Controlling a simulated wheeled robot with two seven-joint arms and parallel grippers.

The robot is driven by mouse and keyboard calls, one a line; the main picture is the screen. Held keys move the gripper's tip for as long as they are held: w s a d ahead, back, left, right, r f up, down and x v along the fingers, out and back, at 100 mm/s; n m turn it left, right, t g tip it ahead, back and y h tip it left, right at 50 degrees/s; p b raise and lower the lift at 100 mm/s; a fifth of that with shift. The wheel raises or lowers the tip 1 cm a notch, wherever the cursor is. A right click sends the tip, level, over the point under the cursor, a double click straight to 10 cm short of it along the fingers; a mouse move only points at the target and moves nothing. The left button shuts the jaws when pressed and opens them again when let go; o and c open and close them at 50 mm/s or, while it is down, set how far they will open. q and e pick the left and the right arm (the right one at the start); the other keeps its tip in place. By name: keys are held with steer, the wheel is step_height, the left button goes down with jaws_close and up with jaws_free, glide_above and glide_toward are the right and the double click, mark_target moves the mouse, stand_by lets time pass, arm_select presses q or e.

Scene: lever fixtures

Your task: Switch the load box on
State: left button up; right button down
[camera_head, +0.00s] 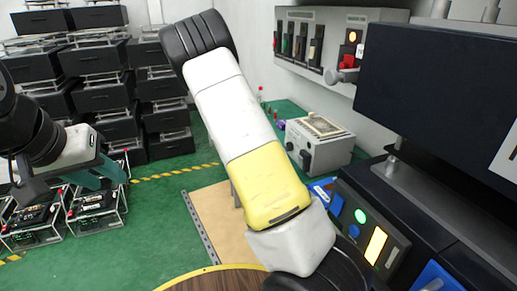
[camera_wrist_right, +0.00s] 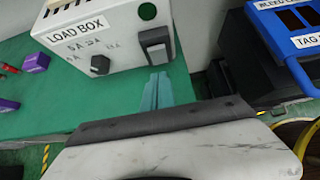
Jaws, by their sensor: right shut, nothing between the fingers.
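The load box (camera_wrist_right: 95,22) is a white box with a "LOAD BOX" label; the head view also shows it (camera_head: 322,158) on the green bench. Its front has a grey-and-black rocker switch (camera_wrist_right: 157,45), with a dark green round lamp or button (camera_wrist_right: 147,11) above it. My right gripper (camera_wrist_right: 155,78) has its teal fingers shut and empty, pointing at the box just below the switch. I cannot tell if they touch. In the head view the right gripper is hidden. My left gripper (camera_head: 112,173) is open and empty at the left, far from the box.
A blue-framed "TAG" unit (camera_wrist_right: 292,40) stands right of the load box. A wall panel with levers (camera_head: 320,42) is above it, and a dark screen cabinet (camera_head: 440,95) is at the right. Racks of black cases (camera_head: 100,60) fill the back left.

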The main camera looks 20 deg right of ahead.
mark_target(299, 157)
steer(key=shift+w+d+r, duration=0.1)
steer(key=shift+d+r, duration=0.1)
steer(key=shift+d, duration=0.7)
steer(key=shift+w+d+r, duration=0.1)
steer(key=shift+d+r, duration=0.05)
steer(key=shift+d, duration=0.7)
steer(key=shift+d+r, duration=0.15)
steer(key=shift+d, duration=0.25)
steer(key=shift+r, duration=0.8)
steer(key=shift+a, duration=0.15)
